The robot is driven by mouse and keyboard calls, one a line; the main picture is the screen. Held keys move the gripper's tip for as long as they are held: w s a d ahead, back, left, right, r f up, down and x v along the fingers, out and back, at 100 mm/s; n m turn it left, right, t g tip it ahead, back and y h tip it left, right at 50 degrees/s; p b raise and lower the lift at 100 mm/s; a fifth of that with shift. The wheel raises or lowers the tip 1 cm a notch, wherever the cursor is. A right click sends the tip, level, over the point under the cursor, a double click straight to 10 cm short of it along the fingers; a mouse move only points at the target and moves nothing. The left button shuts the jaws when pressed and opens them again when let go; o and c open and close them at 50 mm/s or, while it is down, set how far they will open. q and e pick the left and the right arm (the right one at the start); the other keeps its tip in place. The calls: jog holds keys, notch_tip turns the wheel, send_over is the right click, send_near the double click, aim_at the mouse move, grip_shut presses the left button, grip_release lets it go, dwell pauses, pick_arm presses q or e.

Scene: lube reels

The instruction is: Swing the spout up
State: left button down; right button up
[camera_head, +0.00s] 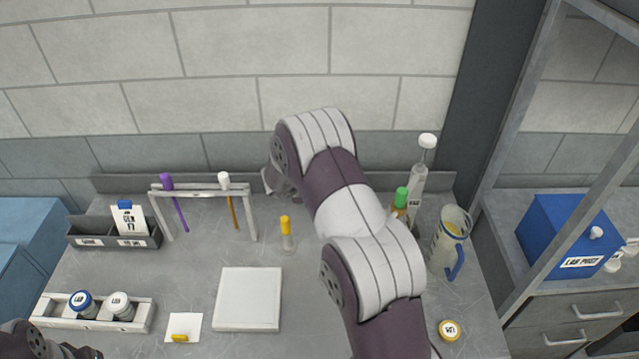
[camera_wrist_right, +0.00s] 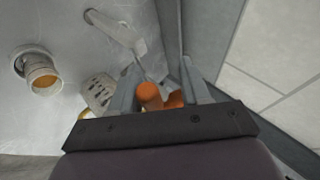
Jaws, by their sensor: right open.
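My right gripper (camera_wrist_right: 160,82) is open in the right wrist view. An orange rounded piece (camera_wrist_right: 150,97) shows between its two grey fingers, with more orange beside it; I cannot tell whether the fingers touch it or whether it is the spout. In the head view my right arm reaches over the middle of the bench, and the right gripper (camera_head: 273,181) is partly hidden behind its wrist, near the back ledge. No spout can be clearly made out in the head view. Part of my left arm shows at the bottom left; its gripper is out of view.
A rack (camera_head: 205,190) with hanging sticks and a yellow-capped vial (camera_head: 287,238) stand left of my arm. A jug (camera_head: 441,243) and a white-capped bottle (camera_head: 419,170) stand right of it. A white plate (camera_head: 249,299) lies in front. The wall is close behind.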

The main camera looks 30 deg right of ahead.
jog(key=a+r+p, duration=0.6)
jog(key=r+p, duration=0.2)
jog(key=r, duration=0.4)
jog(key=shift+w+r, duration=0.25)
jog(key=shift+r, duration=0.05)
dwell(0.4)
jog(key=b+v, duration=0.4)
jog(key=v, duration=0.8)
jog(key=shift+r, duration=0.15)
jog(key=shift+s+a, duration=0.1)
jog(key=shift+a, duration=0.1)
